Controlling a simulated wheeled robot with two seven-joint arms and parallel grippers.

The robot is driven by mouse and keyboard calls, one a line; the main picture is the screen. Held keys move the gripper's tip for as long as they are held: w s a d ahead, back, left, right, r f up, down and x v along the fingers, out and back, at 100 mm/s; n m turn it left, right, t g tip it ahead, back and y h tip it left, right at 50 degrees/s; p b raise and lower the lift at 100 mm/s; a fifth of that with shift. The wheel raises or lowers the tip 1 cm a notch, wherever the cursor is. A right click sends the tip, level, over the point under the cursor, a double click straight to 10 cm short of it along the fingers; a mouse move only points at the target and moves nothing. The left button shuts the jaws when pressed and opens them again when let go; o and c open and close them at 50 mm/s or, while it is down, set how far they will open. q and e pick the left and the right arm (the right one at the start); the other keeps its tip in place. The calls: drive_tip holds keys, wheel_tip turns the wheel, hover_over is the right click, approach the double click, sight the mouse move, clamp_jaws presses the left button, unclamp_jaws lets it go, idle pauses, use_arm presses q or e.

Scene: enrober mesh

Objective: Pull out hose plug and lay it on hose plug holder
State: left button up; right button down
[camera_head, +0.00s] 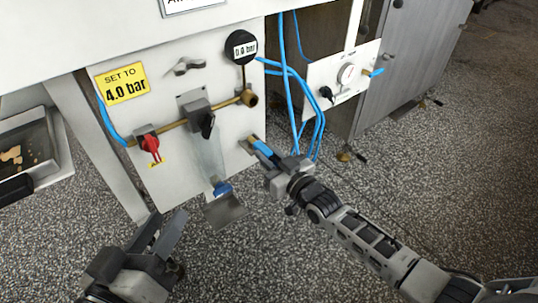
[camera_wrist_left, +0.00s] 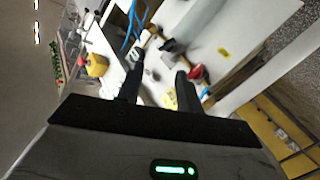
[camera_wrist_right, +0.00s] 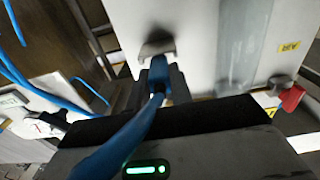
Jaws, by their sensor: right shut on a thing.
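The blue hose plug (camera_head: 263,148) is at the lower right edge of the white panel. My right gripper (camera_head: 276,166) is shut on it; the right wrist view shows the plug (camera_wrist_right: 158,72) between the fingers, with the blue hose (camera_wrist_right: 128,138) trailing back toward the camera. The plug's front end is at a small metal bracket (camera_wrist_right: 157,46) on the panel, seemingly the hose plug holder. I cannot tell whether the plug rests on it or is just in front. My left gripper (camera_head: 167,222) is open and empty, low in front of the panel.
The panel carries a red valve handle (camera_head: 150,147), a black valve handle (camera_head: 207,124), a brass pipe (camera_head: 180,125) and a round gauge (camera_head: 241,47). Blue hoses (camera_head: 291,95) hang to the right. A small metal tray (camera_head: 226,209) sticks out low between my grippers.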

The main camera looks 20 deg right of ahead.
drive_tip(key=c, duration=1.2)
unclamp_jaws()
drive_tip(key=shift+r, duration=0.1)
use_arm(q)
drive_tip(key=shift+f, duration=0.1)
use_arm(e)
drive_tip(key=shift+o, duration=0.2)
drive_tip(key=shift+s+d+p, duration=0.2)
drive_tip(key=shift+s+p, duration=0.1)
drive_tip(key=shift+s, duration=0.2)
use_arm(q)
drive_tip(key=shift+s+a+f+m+g+y+p, duration=0.2)
drive_tip(key=shift+a+f+m+g+y+p, duration=0.25)
drive_tip(key=shift+p, duration=0.65)
drive_tip(key=shift+s+a+f+m+g+y+p, duration=0.2)
drive_tip(key=shift+a+f+m+g+y+p, duration=0.25)
drive_tip(key=shift+p, duration=0.65)
use_arm(e)
drive_tip(key=v, duration=1.4)
drive_tip(key=shift+s+d, duration=0.15)
drive_tip(key=shift+s, duration=0.2)
use_arm(q)
drive_tip(key=shift+d+f, duration=0.1)
drive_tip(key=shift+d, duration=0.05)
